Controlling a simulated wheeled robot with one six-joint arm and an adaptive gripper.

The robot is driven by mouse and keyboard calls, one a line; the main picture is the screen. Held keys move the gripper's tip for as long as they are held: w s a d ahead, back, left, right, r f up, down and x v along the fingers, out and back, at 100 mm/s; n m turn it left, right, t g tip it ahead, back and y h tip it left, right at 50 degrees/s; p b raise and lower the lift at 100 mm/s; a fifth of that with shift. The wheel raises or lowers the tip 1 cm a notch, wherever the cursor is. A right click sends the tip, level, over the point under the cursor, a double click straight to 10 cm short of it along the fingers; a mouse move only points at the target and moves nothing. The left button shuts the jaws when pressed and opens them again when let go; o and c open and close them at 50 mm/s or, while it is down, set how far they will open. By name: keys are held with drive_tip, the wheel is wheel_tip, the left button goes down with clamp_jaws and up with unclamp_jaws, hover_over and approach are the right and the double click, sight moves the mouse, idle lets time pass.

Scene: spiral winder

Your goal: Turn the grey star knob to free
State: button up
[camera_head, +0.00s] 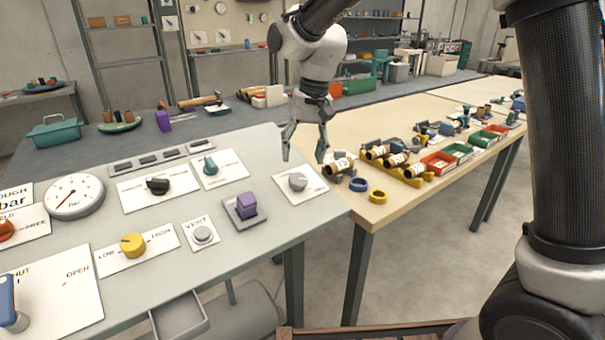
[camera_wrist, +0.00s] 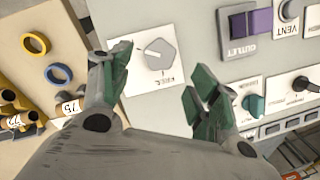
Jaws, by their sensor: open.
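The grey star knob (camera_head: 298,181) sits on a white plate (camera_head: 312,191) at the right end of the grey panel table. In the wrist view the knob (camera_wrist: 159,53) shows beyond my fingertips, and the label on its plate (camera_wrist: 180,98) appears to read "FREE". My gripper (camera_head: 304,158) is above the knob, pointing down, with its fingers spread and nothing between them. In the wrist view my gripper (camera_wrist: 157,75) has its two green-padded fingers wide apart, clear of the knob. The knob's exact pointer position is too small to tell.
A purple block (camera_head: 246,204) on its grey base is left of the knob. A teal knob (camera_head: 210,165), a black knob (camera_head: 157,186) and a yellow knob (camera_head: 133,245) are farther left. Labelled rolls (camera_head: 340,166) and blue (camera_head: 358,184) and yellow (camera_head: 377,197) rings lie on the wooden table at right.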

sight(299, 178)
drive_tip(key=f, duration=0.5)
drive_tip(key=a+f, duration=0.1)
drive_tip(key=f, duration=0.1)
drive_tip(key=shift+s+f, duration=0.1)
drive_tip(key=shift+f, duration=0.05)
drive_tip(key=c, duration=1)
